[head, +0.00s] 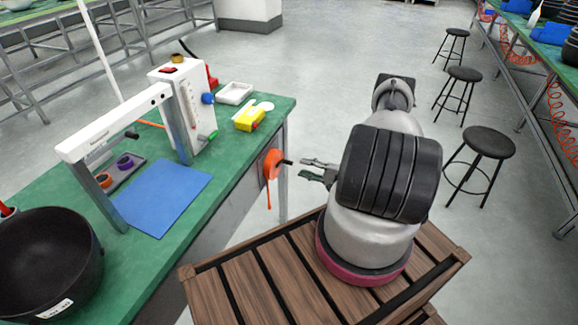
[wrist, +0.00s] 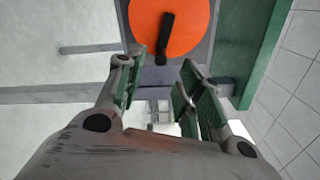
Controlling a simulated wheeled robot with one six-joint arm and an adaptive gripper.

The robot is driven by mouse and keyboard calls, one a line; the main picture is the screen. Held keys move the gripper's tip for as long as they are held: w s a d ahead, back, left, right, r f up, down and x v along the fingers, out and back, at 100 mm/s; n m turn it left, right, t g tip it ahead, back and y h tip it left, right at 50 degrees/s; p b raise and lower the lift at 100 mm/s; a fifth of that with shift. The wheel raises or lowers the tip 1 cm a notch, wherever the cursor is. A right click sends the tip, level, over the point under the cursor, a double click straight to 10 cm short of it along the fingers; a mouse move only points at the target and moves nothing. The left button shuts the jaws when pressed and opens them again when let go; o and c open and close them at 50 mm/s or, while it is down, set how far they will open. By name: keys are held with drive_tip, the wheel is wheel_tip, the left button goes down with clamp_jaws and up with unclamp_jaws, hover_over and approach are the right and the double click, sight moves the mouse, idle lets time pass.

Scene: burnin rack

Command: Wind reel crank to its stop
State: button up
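The orange reel (head: 270,165) is mounted on the side of the green bench, near its right corner, with an orange cord end hanging below it. Its black crank (head: 287,162) sticks out toward my gripper (head: 306,168). In the wrist view the reel (wrist: 193,22) is an orange disc at the top, cut off by the frame edge. The crank (wrist: 164,38) shows in front of its lower middle. My gripper (wrist: 163,72) is open, with green-padded fingers apart and nothing between them. The crank appears just beyond the fingertips; no contact is visible.
The green bench (head: 190,215) carries a white frame, a blue mat (head: 162,197), a yellow item (head: 249,119) and a black bowl (head: 48,262). A slatted wooden surface (head: 265,280) lies under my arm. Black stools (head: 490,142) stand at right; the floor between is clear.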

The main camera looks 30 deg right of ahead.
sight(289, 163)
drive_tip(key=shift+x, duration=3.9)
clamp_jaws()
